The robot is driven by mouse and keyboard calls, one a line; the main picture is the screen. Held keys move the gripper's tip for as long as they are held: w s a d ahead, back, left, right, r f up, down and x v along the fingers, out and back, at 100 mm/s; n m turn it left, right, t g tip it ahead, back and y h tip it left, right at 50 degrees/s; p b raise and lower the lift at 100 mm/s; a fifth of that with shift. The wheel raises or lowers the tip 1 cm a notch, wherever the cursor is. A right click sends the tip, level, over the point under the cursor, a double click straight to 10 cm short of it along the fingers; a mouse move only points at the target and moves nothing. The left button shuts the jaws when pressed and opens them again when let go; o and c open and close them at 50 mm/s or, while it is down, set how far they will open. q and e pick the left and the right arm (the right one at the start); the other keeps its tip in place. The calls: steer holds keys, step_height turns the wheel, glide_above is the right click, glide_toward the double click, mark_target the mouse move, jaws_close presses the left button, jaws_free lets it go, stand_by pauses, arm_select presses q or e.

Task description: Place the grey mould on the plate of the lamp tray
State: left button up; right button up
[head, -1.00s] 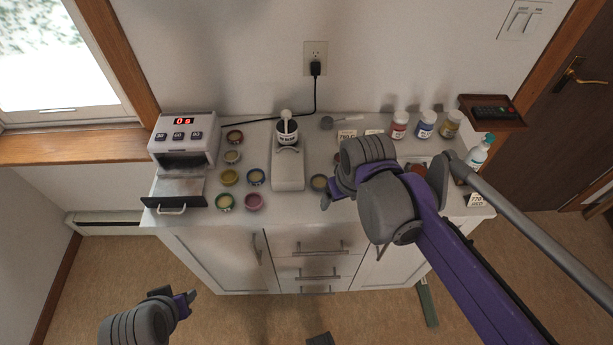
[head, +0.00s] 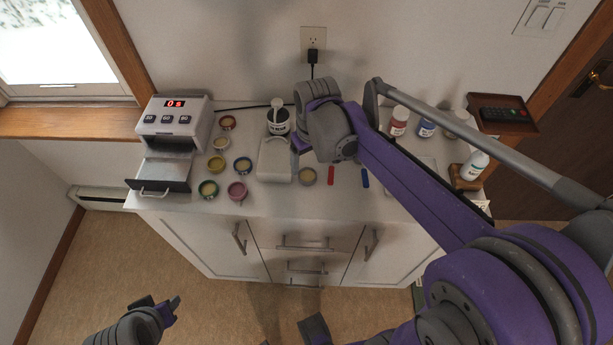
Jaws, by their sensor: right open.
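The lamp (head: 174,118) is a pale box with a red display and several dark buttons, at the left of the cabinet top. Its tray (head: 160,176) is pulled out in front by a handle; I see nothing on its plate. I cannot make out the grey mould; my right arm covers part of the top. My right gripper (head: 298,145) is open, above the cabinet top by the pale block. Its fingers are mostly hidden behind its own wrist. My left gripper (head: 161,308) hangs low in front of the cabinet, apart from everything; its opening is unclear.
Several small colour pots (head: 219,164) stand between the lamp and a pale block (head: 274,161). A labelled jar (head: 278,121) stands behind the block. Red (head: 331,176) and blue (head: 365,178) strips lie at the middle. Bottles (head: 399,121) stand at the right back.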

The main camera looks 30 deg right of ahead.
mark_target(308, 177)
steer(key=shift+w+d+f, duration=0.1)
steer(key=shift+w+f, duration=0.1)
steer(key=shift+f, duration=1.35)
steer(key=shift+w+d+f, duration=0.1)
steer(key=shift+w+f, duration=0.05)
steer(key=shift+f, duration=1.4)
steer(key=shift+r, duration=0.1)
steer(key=c, duration=1.2)
